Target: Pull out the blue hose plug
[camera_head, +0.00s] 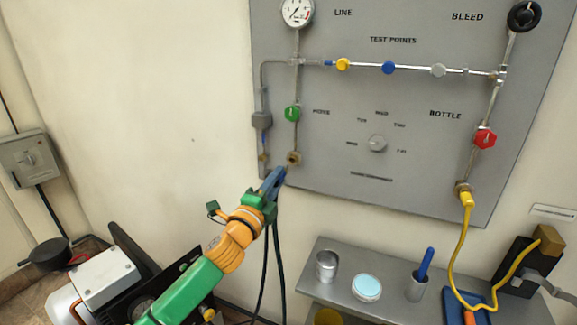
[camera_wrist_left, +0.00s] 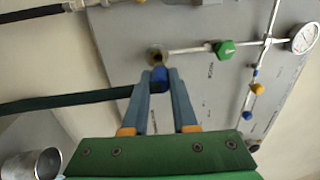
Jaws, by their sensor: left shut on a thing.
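My left gripper (camera_head: 274,180), with blue-grey fingers, is shut on the blue hose plug (camera_wrist_left: 158,78). The plug shows between the fingertips in the left wrist view, right by the brass port (camera_wrist_left: 155,56). I cannot tell whether the plug is still seated in the port or slightly clear of it. In the head view the fingers hide most of the plug, just below and left of the brass port (camera_head: 294,158). A dark hose (camera_wrist_left: 70,102) runs from the plug to the left in the wrist view. My right gripper is not in view.
The grey panel (camera_head: 330,140) carries a green knob (camera_head: 292,114), a red knob (camera_head: 485,138) and a gauge (camera_head: 297,11). A yellow hose (camera_head: 453,260) hangs at the right. A grey shelf (camera_head: 320,295) below holds a metal cup (camera_head: 327,266) and other items.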

